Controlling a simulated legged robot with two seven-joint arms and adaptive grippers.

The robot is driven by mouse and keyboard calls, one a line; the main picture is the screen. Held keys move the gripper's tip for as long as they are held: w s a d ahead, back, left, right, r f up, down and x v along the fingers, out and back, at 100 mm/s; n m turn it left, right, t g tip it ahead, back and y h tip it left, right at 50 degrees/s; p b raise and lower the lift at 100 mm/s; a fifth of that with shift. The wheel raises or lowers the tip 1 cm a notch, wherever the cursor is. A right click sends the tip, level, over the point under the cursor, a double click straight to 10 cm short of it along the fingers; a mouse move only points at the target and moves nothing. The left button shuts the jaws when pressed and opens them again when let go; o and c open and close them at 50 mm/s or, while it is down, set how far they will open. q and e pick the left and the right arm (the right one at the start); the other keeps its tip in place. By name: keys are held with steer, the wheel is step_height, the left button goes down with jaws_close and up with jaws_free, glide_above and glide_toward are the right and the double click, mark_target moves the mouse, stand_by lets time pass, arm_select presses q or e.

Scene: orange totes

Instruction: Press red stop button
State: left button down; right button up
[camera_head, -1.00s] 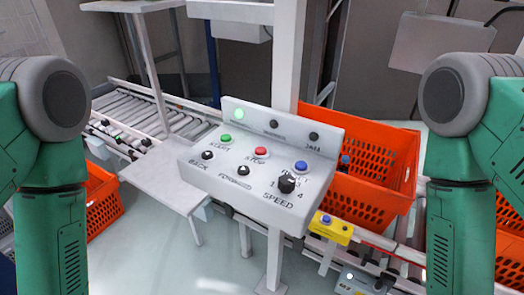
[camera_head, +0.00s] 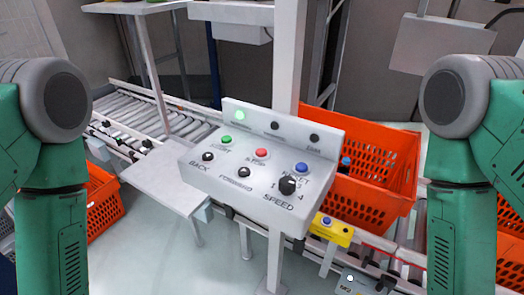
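The red stop button (camera_head: 261,153) sits on the sloping top of a white control panel (camera_head: 240,196) in the middle of the view. A green start button (camera_head: 226,140) is to its left and a blue button (camera_head: 301,168) to its right. Nothing covers the red button. My two green and grey arms stand at the left and right edges, well apart from the panel. Neither gripper is in view.
A small black speed knob (camera_head: 287,185) and black buttons are near the panel's front edge. An orange tote (camera_head: 372,206) stands on the conveyor behind the panel at right; another orange tote (camera_head: 103,203) is at left. A white side table (camera_head: 167,186) adjoins the panel.

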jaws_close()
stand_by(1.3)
